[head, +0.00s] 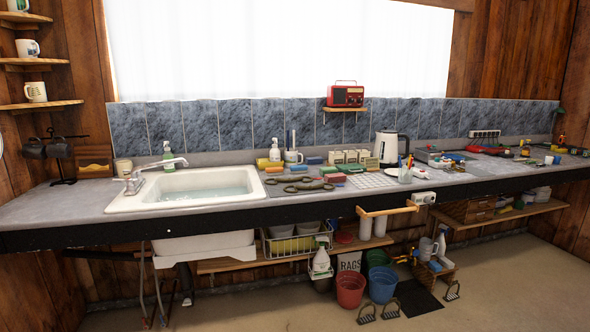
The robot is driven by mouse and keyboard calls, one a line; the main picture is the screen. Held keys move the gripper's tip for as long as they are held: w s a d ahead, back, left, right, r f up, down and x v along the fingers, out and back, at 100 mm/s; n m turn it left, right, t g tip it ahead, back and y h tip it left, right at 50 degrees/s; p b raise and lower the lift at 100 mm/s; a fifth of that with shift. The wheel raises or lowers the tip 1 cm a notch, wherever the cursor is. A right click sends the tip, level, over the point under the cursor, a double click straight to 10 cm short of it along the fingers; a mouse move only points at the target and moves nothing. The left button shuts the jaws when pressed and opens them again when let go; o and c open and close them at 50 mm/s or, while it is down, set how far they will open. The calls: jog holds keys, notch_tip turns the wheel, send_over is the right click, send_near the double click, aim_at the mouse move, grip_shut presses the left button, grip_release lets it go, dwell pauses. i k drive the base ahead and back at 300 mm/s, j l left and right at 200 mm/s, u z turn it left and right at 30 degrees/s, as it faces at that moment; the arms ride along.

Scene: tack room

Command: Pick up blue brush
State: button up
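Several small, brush-like block items lie on the counter (80,200) to the right of the sink. One blue item (315,160) lies towards the back of this group, behind dark oval items. Another bluish item (328,170) lies just in front of it and to the right. Both are too small for me to tell which is the blue brush. My gripper is not in view.
A white sink (130,201) with water and a faucet is left of the group. A white kettle (388,148) stands to its right. Tools crowd the right counter. A red bucket (350,289) and blue bucket (382,284) stand below.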

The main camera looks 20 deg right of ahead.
aim_at(301, 168)
jog(key=i+l+u, duration=0.1)
jog(key=i, duration=0.45)
jog(key=i+l+u, duration=0.1)
jog(key=i+l, duration=0.3)
jog(key=i, duration=0.15)
jog(key=i+l, duration=0.3)
jog(key=i, duration=0.2)
jog(key=j+u, duration=0.05)
